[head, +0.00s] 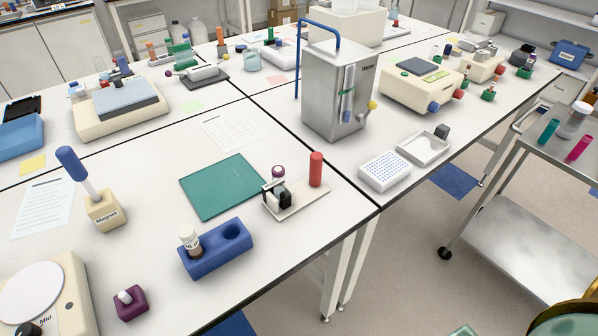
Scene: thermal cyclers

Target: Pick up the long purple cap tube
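A small item with a dark purple cap (278,172) stands at the black-and-white holder (277,192) on a small beige plate, near the middle of the head view. Its body is mostly hidden by the holder, so I cannot tell its length or whether it is the long purple cap tube. No other clearly purple-capped tube can be made out. Neither of my grippers is in view.
A red cylinder (316,169) stands on the same plate. A blue block (215,248) holding a vial is in front, a green mat (225,186) to the left. A purple block (130,303) sits near the front. A cart (530,215) stands right, across open floor.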

